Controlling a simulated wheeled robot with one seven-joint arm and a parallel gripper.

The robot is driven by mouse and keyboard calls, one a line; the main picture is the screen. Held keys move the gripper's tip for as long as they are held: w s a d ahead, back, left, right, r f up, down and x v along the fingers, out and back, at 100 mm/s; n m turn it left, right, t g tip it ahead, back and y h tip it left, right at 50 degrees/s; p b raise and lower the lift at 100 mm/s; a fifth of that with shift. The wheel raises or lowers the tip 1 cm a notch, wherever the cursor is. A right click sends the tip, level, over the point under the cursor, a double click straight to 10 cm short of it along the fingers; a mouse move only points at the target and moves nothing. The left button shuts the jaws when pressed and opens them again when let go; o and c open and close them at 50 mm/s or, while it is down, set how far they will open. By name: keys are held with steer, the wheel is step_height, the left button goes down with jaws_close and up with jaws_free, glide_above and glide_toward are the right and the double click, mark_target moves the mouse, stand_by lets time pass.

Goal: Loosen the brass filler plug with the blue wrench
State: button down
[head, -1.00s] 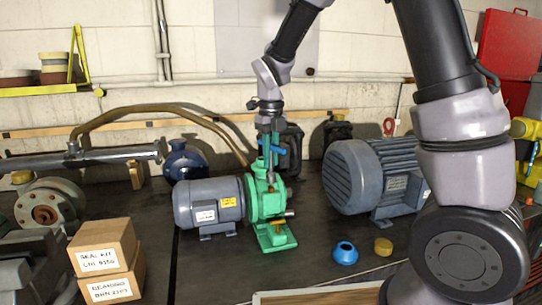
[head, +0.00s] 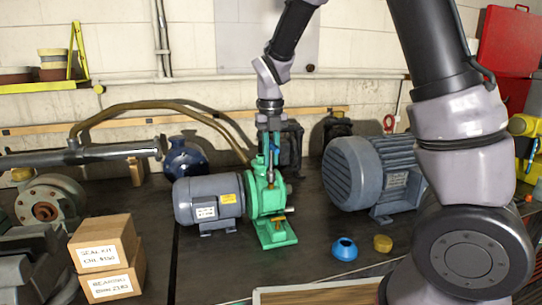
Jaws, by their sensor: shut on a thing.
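The green pump (head: 277,238) stands on the dark bench, joined to a grey-blue motor (head: 214,200). A small brass-coloured plug (head: 269,175) shows at the top of the pump, under my gripper. My gripper (head: 269,148) points straight down above the pump and is shut on the blue wrench (head: 276,156). Only a narrow strip of the wrench shows between and beside the fingers. It is low over the plug; I cannot tell whether its jaw sits around the plug. Another brass fitting (head: 279,220) is low on the pump's front.
A larger grey motor (head: 372,175) stands to the right. A blue ring-shaped part (head: 344,249) and a yellow-brown cap (head: 382,243) lie in front of it. Stacked labelled boxes (head: 105,255) stand at front left. A hose (head: 165,108) arches behind the pump.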

steer(key=shift+f, duration=1.15)
